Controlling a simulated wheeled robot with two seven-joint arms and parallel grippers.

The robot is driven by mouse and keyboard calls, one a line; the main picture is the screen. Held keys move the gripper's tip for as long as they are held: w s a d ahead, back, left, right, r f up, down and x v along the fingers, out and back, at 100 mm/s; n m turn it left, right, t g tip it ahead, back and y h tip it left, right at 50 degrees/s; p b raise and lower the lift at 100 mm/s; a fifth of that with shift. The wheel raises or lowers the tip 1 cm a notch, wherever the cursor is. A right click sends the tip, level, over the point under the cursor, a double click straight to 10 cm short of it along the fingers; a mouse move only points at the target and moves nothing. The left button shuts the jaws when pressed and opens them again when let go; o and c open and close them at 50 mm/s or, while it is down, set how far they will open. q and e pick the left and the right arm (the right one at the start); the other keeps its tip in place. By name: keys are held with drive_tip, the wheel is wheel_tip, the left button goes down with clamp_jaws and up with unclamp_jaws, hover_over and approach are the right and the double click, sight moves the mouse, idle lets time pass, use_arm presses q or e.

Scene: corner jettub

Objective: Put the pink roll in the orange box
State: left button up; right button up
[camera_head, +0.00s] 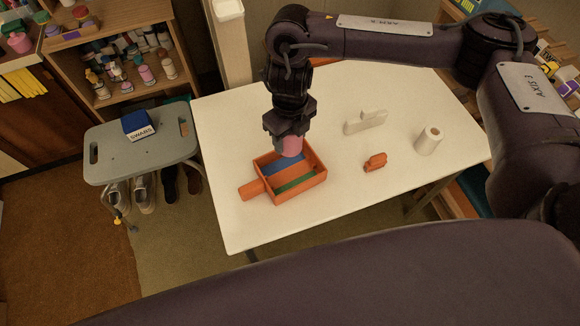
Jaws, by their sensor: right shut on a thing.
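The orange box (319,180) is an open tray with a handle on its left, lying on the white table. Its floor shows blue, orange and green stripes. My right gripper (290,139) points down over the far part of the box. It is shut on the pink roll (290,147), whose lower part shows under the fingers. The roll is at the box's far wall; I cannot tell whether it touches the box floor. My left gripper is not in view.
The white table (375,95) also holds a white roll (428,140), a small orange object (375,162) and a white flat-based object (365,122). A grey stool (110,150) with a blue box (138,125) stands at the left. The table's front is clear.

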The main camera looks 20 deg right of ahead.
wheel_tip(320, 180, down, 11)
drive_tip(key=b, duration=0.2)
drive_tip(key=shift+r+b, duration=0.2)
drive_tip(key=shift+b, duration=0.15)
wheel_tip(320, 180, down, 3)
drive_tip(key=shift+f+b, duration=0.2)
drive_tip(key=shift+b, duration=0.55)
drive_tip(key=shift+f, duration=0.25)
drive_tip(key=shift+f+b, duration=0.2)
drive_tip(key=shift+b, duration=0.1)
drive_tip(key=o, duration=1)
drive_tip(key=shift+r, duration=0.1)
